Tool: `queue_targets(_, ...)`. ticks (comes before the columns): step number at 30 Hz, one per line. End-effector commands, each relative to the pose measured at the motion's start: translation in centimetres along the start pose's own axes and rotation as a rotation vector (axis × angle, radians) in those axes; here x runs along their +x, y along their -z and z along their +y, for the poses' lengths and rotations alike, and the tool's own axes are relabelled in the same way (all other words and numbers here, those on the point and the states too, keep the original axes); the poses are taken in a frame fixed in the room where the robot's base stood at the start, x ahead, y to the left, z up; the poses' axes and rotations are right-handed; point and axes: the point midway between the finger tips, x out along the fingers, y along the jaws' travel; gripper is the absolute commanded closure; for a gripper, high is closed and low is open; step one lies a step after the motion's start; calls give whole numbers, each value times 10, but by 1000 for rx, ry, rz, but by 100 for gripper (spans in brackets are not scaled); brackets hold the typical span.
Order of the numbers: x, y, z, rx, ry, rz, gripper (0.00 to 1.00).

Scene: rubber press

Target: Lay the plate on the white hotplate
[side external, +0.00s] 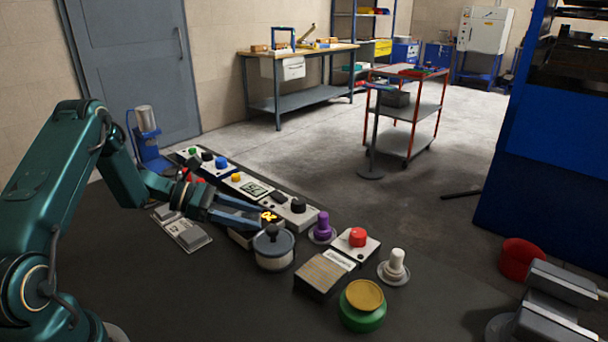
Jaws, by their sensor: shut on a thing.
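My gripper (262,219) reaches in from the left, low over the dark table, with its two blue-grey fingers pointing right. It is shut on a small dark plate (270,216) with a bright yellow mark, at the fingertips. A low white box (241,239), which looks like the hotplate, shows just below the fingers. Its top is mostly hidden by the fingers and the plate. I cannot tell whether the plate touches it or is held above it.
A grey-lidded pot (273,250) stands close in front of the gripper. A button panel (232,184) runs behind it. To the right are a purple knob (322,230), a red-button box (358,244), a slatted block (322,274) and a green jar (362,316). The front table is clear.

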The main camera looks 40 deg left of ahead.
Motion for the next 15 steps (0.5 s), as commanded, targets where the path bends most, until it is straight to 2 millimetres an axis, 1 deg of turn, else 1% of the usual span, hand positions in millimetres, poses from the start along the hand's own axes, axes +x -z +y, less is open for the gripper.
queue_targets(1,0,1,0,0,0,0,39)
queue_targets(2,0,1,0,0,0,0,34)
queue_targets(11,-1,-2,0,1,0,0,34)
queue_targets(15,-19,-2,2,-1,-6,-2,34)
